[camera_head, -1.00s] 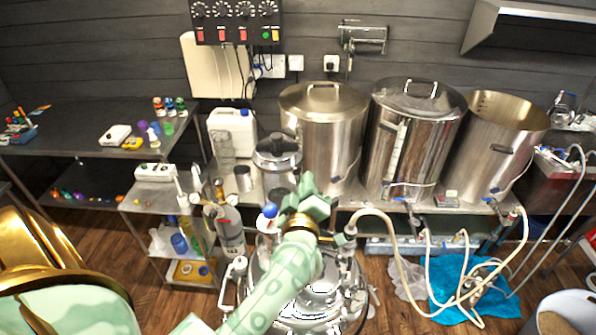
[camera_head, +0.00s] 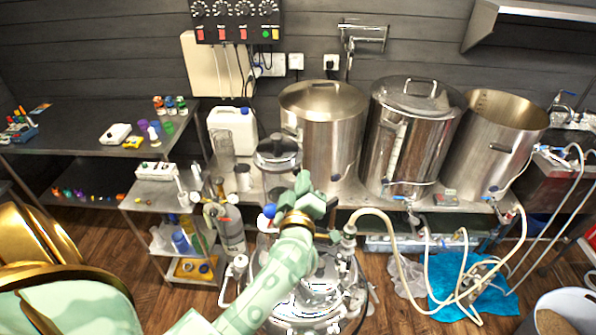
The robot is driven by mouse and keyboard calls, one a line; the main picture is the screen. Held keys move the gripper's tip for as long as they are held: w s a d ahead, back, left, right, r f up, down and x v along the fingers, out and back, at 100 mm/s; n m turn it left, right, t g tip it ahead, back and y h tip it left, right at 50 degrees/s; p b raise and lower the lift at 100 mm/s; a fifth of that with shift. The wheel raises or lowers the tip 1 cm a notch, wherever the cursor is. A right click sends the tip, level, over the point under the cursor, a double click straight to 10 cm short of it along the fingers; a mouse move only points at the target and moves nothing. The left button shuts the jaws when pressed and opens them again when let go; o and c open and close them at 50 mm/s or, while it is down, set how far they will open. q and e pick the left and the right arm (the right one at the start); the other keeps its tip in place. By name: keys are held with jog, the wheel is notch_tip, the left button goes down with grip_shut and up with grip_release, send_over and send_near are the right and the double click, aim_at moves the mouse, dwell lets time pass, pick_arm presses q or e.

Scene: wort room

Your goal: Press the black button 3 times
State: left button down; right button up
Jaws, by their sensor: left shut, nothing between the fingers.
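I cannot make out for certain which thing is the black button. A control panel (camera_head: 237,22) on the back wall has dark dials on top and red, green and yellow buttons below. A white device (camera_head: 156,171) with small dark marks lies on the small steel cart at the left. My left gripper (camera_head: 311,190) is shut and empty, in front of the left lidded steel kettle (camera_head: 322,120). It appears to touch nothing, though the fingertips are small to judge. My right gripper is not in view.
A second lidded kettle (camera_head: 411,130) and an open one (camera_head: 500,140) stand to the right. A shiny vessel (camera_head: 300,300) is below my left arm. Hoses (camera_head: 400,262) and a blue sheet (camera_head: 470,290) lie at the right. A dark shelf table (camera_head: 80,130) stands at the left.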

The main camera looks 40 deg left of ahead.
pick_arm(q)
jog(key=shift+w+a, duration=0.15)
jog(key=shift+a, duration=0.25)
dwell(0.3)
jog(key=shift+d+p, duration=0.1)
jog(key=shift+p, duration=0.2)
jog(key=shift+s+d, duration=0.3)
jog(key=shift+d, duration=0.45)
jog(key=d, duration=0.2)
jog(key=s+d+p, duration=0.1)
jog(key=d, duration=0.2)
jog(key=shift+s, duration=0.15)
jog(key=shift+f, duration=0.1)
dwell(0.7)
dwell(1.5)
